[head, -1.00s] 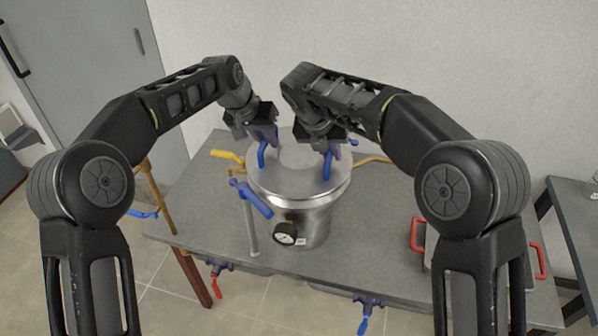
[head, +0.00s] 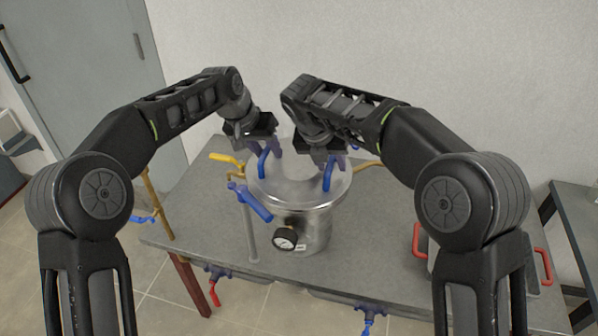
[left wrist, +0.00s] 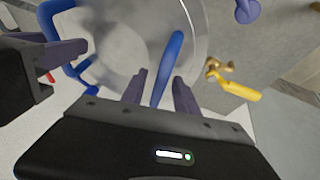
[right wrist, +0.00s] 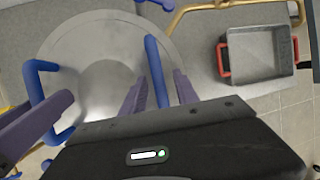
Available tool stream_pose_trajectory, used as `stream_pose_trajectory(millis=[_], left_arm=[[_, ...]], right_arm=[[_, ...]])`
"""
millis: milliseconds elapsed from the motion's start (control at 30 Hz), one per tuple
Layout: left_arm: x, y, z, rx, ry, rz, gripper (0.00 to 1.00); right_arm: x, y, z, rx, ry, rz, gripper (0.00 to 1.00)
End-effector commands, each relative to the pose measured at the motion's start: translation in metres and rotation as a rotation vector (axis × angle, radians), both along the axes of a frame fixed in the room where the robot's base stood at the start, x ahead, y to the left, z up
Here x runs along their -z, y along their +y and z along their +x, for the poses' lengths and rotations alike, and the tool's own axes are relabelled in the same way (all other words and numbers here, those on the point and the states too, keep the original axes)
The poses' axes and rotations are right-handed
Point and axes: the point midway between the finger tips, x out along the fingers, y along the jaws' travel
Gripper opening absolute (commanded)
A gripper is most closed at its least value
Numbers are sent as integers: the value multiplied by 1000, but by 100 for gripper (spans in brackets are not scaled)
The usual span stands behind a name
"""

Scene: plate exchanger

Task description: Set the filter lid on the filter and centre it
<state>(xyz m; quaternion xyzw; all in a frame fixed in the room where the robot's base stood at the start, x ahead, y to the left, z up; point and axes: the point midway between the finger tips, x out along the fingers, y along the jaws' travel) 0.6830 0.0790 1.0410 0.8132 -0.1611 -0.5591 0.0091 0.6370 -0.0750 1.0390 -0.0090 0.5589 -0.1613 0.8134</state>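The round steel filter lid (head: 297,185) has two upright blue handles, left (head: 263,163) and right (head: 327,176). It lies flat over the steel filter (head: 318,232), seemingly resting on it; exact centring cannot be told. My left gripper (head: 270,146) is at the left handle; in the left wrist view its fingers (left wrist: 160,82) stand either side of the handle (left wrist: 170,60) with gaps. My right gripper (head: 332,160) is at the right handle; in the right wrist view its fingers (right wrist: 158,88) straddle the handle (right wrist: 154,65), also with gaps.
A pressure gauge (head: 285,238) is on the filter's front. A blue-handled valve (head: 250,202) and a yellow valve handle (head: 226,158) stand left of it. A grey bin with red handles (right wrist: 258,52) stands to the right on the grey table (head: 375,255).

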Motion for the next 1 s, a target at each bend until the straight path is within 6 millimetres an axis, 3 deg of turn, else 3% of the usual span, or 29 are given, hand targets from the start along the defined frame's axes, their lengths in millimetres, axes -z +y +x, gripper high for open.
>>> stream_pose_trajectory(millis=[167,600,1000], left_arm=[[-19,5,-6,-1,-4,0,36],[-94,28,-33,0,-3,0,36],[-106,32,-38,1,0,0,36]], right_arm=[[0,0,0,0,0,0,36],[0,0,0,0,0,0,36],[0,0,0,0,0,0,36]])
